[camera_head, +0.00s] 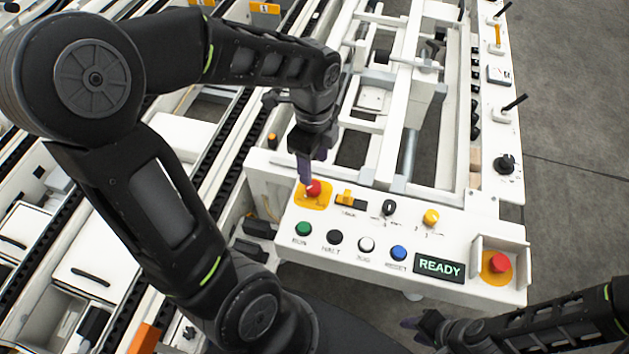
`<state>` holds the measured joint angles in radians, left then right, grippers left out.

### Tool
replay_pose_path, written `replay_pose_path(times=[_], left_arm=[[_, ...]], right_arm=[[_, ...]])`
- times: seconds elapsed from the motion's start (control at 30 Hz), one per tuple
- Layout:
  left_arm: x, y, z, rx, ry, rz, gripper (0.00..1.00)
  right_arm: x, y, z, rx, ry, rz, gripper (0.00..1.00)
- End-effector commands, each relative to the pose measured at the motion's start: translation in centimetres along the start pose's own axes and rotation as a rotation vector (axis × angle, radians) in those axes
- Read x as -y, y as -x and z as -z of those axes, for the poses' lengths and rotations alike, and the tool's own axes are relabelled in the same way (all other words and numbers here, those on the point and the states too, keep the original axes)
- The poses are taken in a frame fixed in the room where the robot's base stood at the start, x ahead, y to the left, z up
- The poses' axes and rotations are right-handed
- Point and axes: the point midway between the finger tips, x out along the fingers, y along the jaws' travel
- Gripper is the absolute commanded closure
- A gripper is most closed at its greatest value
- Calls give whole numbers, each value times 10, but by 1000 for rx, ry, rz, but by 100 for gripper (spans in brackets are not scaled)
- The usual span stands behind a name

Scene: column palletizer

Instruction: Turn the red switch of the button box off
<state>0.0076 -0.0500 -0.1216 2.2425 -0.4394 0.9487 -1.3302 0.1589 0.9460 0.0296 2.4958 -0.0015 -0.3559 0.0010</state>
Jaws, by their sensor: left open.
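The white button box (380,215) fills the middle of the view. A red knob (314,187) sits on a yellow plate at its upper left. Another red knob (499,263) sits on a yellow base inside a white guard at its right end. My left gripper (305,175) points down at the left red knob. Its fingers are beside or just above this knob and partly cover it; I cannot tell whether they touch. It is open. My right gripper (414,325) is at the bottom, in front of the box and away from both knobs; its finger gap is unclear.
Green (303,229), black (335,237), white (366,243) and blue (398,253) buttons line the box front. A display (439,267) reads READY. Behind them are an orange toggle (346,196), a black selector (388,207) and a yellow knob (431,217). Conveyors run at left.

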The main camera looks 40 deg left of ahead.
Motion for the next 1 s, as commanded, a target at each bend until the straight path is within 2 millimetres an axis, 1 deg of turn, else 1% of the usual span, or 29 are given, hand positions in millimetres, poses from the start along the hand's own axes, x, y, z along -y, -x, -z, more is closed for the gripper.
replay_pose_path(times=[0.17, 0.5, 0.6, 0.7, 0.93, 1.0], left_arm=[[-1, -14, 0, 0, 0, -5, 46], [-1, -64, 0, 0, 0, -5, 46], [-1, -74, 0, 1, 0, -4, 46], [-1, -78, 0, 0, 1, -2, 46], [0, -78, 0, 0, 1, -1, 46], [0, -78, 0, 0, 1, -1, 51]], right_arm=[[0, -1, 0, 0, 0, 0, 64], [-2, -4, 0, -1, 0, 0, 64], [-2, -4, 0, -1, 0, 0, 64], [-2, -4, 0, -1, 0, 0, 64], [-2, -4, 0, 0, 0, 0, 64], [-2, -4, 0, 0, 0, 0, 64]])
